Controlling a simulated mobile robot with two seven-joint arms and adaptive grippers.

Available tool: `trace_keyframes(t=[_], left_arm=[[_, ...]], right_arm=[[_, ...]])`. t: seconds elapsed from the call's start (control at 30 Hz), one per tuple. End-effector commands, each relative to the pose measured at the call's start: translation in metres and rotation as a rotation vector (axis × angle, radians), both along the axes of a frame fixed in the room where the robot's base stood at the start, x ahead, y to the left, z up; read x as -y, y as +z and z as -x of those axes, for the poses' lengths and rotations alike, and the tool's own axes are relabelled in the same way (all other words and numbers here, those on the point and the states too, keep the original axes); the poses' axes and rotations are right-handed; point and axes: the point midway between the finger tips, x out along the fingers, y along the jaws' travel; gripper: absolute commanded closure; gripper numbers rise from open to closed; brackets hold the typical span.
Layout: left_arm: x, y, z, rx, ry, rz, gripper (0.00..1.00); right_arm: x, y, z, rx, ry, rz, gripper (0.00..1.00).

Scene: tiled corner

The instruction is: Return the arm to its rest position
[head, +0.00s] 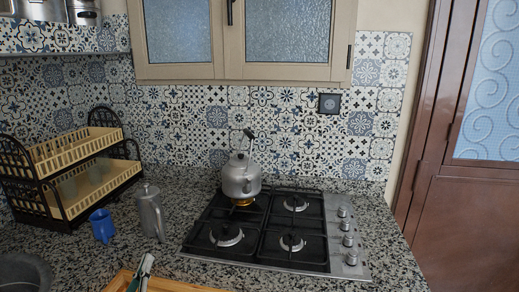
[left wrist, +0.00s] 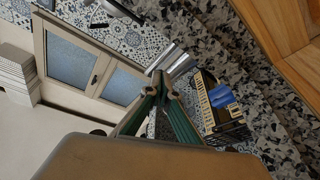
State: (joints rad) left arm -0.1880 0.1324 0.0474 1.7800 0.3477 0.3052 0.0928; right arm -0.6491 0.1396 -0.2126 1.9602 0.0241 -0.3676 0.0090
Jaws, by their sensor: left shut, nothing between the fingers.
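The gripper is shut and empty, apart from the metal pot (head: 150,212) and the blue cup (head: 102,226). Most of my left arm is out of the head view. My right gripper is in neither view.
A kettle (head: 241,178) stands on the back left burner of the hob (head: 265,239), with an orange glow under it. A two-tier dish rack (head: 77,177) stands at the left. A dark round vessel or basin (head: 25,272) is at the lower left. Bare speckled counter (head: 390,245) lies right of the hob.

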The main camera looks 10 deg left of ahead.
Motion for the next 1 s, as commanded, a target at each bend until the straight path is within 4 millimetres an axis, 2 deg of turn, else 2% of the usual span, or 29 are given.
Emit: trace_keyframes(t=[0.03,0.1,0.17,0.3,0.4,0.5,0.6,0.7,1.0], left_arm=[[0.021,-0.028,0.013,-0.083,-0.034,-0.059,1.00],[0.048,-0.064,0.031,-0.193,-0.080,-0.146,1.00],[0.070,-0.095,0.050,-0.282,-0.121,-0.218,1.00],[0.114,-0.160,0.104,-0.480,-0.219,-0.385,1.00],[0.138,-0.199,0.147,-0.604,-0.286,-0.495,1.00],[0.155,-0.226,0.184,-0.699,-0.340,-0.584,1.00],[0.164,-0.242,0.210,-0.759,-0.377,-0.644,1.00],[0.169,-0.250,0.224,-0.791,-0.397,-0.676,1.00],[0.170,-0.251,0.226,-0.796,-0.400,-0.682,1.00]], right_arm=[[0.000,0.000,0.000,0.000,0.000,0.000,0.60],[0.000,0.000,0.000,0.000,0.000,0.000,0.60],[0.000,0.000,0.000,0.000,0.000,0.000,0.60],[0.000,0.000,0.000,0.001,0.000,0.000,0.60],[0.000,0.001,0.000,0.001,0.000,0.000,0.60],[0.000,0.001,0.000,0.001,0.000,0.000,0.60],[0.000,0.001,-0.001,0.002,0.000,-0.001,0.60],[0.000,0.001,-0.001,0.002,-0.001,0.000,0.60],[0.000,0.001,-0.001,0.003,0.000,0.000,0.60]])
